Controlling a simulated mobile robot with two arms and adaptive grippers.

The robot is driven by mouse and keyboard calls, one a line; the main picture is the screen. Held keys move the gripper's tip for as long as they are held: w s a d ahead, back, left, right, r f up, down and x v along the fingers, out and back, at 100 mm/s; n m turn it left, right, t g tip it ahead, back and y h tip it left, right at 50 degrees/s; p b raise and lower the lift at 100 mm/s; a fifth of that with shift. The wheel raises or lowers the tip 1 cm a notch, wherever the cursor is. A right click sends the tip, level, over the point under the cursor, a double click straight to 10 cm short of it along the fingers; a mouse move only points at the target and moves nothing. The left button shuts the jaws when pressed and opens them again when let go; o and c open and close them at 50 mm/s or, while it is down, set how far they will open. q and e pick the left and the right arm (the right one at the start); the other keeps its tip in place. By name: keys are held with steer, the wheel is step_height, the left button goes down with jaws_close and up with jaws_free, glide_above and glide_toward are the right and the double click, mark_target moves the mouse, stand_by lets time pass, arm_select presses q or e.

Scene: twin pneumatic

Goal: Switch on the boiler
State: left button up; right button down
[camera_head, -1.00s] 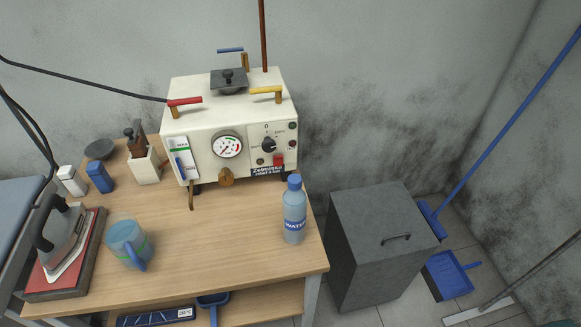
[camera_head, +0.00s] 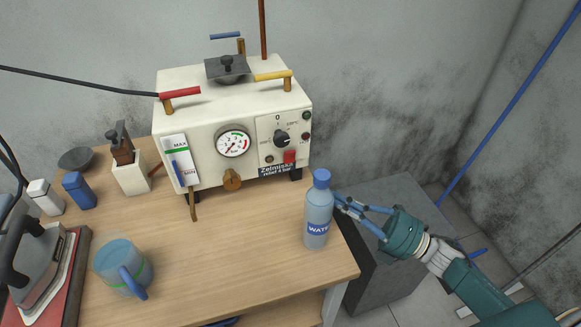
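The boiler (camera_head: 205,110) is a cream box on the wooden table against the wall. Its front has a round gauge (camera_head: 234,144), a black rotary knob (camera_head: 281,138), a red switch (camera_head: 290,157) at the lower right and a level strip (camera_head: 179,160) at the left. My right gripper (camera_head: 343,204) comes in from the right, at the table's right edge, beside the water bottle (camera_head: 318,215) and below and right of the boiler's panel. Its fingers look spread, with nothing seen between them; their tips are close to the bottle, and contact cannot be told. My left gripper is out of view.
The bottle stands upright at the table's right edge, in front of the boiler. A blue mug (camera_head: 122,268), an iron (camera_head: 35,245) and small containers (camera_head: 78,190) are at the left. A grey bin (camera_head: 375,285) stands right of the table. The middle of the tabletop (camera_head: 225,250) is clear.

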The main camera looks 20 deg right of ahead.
mark_target(290, 157)
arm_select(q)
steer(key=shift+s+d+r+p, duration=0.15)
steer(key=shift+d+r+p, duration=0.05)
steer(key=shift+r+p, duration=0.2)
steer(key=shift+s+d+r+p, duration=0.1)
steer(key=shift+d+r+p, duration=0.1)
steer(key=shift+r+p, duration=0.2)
arm_select(e)
steer(key=w+d+x, duration=0.2)
steer(key=x, duration=1)
steer(key=shift+w+a+r, duration=0.25)
steer(key=shift+w+r, duration=0.05)
steer(key=shift+r, duration=0.15)
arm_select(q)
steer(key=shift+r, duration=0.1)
arm_select(e)
steer(key=shift+r, duration=0.1)
steer(key=p, duration=0.2)
steer(key=r+m+p, duration=0.1)
steer(key=p, duration=0.1)
steer(key=shift+w+r+h, duration=0.3)
steer(key=shift+w+h, duration=0.05)
steer(key=shift+h, duration=0.05)
steer(key=shift+f+b, duration=0.3)
steer(key=shift+f, duration=0.2)
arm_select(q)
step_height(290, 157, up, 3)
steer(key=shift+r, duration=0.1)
